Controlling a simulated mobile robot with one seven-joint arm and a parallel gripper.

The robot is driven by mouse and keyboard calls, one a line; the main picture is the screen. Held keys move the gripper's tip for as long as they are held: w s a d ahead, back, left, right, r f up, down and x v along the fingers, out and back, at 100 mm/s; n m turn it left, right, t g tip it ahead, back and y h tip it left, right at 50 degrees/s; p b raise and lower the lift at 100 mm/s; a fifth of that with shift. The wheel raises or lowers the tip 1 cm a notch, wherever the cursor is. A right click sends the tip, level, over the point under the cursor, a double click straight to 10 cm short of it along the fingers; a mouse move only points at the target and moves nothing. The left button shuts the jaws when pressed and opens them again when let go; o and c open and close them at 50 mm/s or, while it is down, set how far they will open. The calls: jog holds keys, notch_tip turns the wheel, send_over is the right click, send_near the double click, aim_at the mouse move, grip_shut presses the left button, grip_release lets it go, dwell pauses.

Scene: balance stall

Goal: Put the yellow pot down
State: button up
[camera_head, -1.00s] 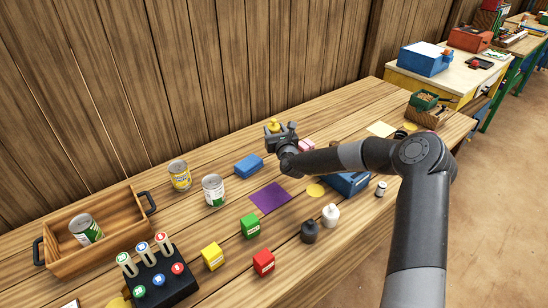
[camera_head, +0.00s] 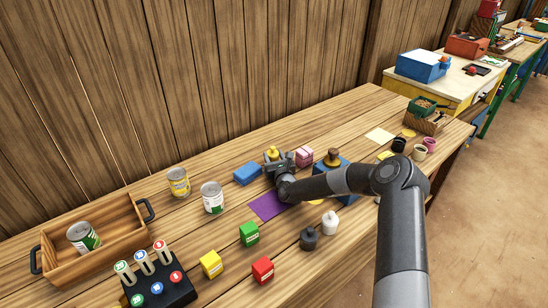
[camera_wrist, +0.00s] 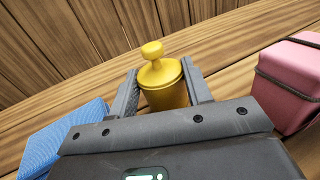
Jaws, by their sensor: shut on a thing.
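The yellow pot (camera_head: 272,153), with a round knob on its lid, is held in my gripper (camera_head: 275,159) over the back middle of the table. In the wrist view the pot (camera_wrist: 166,92) is upright between the two fingers of my gripper (camera_wrist: 163,88), which are shut on its sides. The pot's lower part is hidden by my gripper, and I cannot tell whether its base touches the wood. A blue block (camera_wrist: 65,137) is to its left and a pink strapped box (camera_wrist: 292,85) to its right.
A purple mat (camera_head: 265,207) lies in front of my gripper. A blue box (camera_head: 348,172) with a brown knobbed thing (camera_head: 333,157) is to the right, partly behind my arm. Cans (camera_head: 212,198) and a wooden tray (camera_head: 117,233) are on the left. Wood behind the pot is bare.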

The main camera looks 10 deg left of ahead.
aim_at(275, 157)
jog(key=o, duration=1.3)
jog(key=shift+f, duration=0.1)
jog(key=shift+s+d, duration=0.1)
jog(key=v, duration=0.5)
jog(key=shift+r, duration=0.25)
notch_tip(275, 157, up, 7)
